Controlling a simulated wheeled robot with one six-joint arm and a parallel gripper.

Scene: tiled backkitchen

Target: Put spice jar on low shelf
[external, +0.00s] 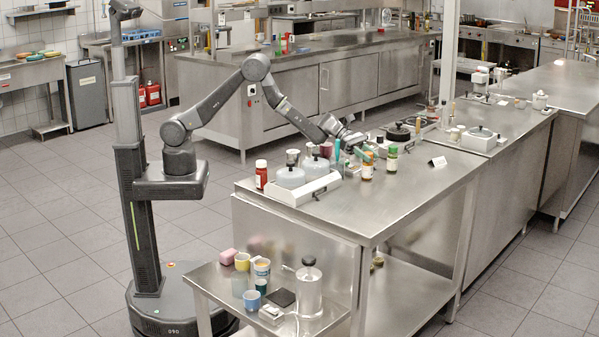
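Small jars stand on the steel table (420,195). One jar with orange-brown contents (367,168) stands directly below my gripper (358,147). A green-capped jar (392,160) stands just right of it, and a red jar with a pale lid (261,175) stands at the table's left edge. I cannot tell for sure which is the spice jar. My gripper is at the jar tops; its fingers are too small to read, and contact is unclear. A low shelf (405,295) lies under the table, partly hidden by the tabletop and side panel.
A white tray with round-lidded containers (303,190) stands left of the jars. A low side table (215,285) holds cups and a dispenser. The table's front right is clear.

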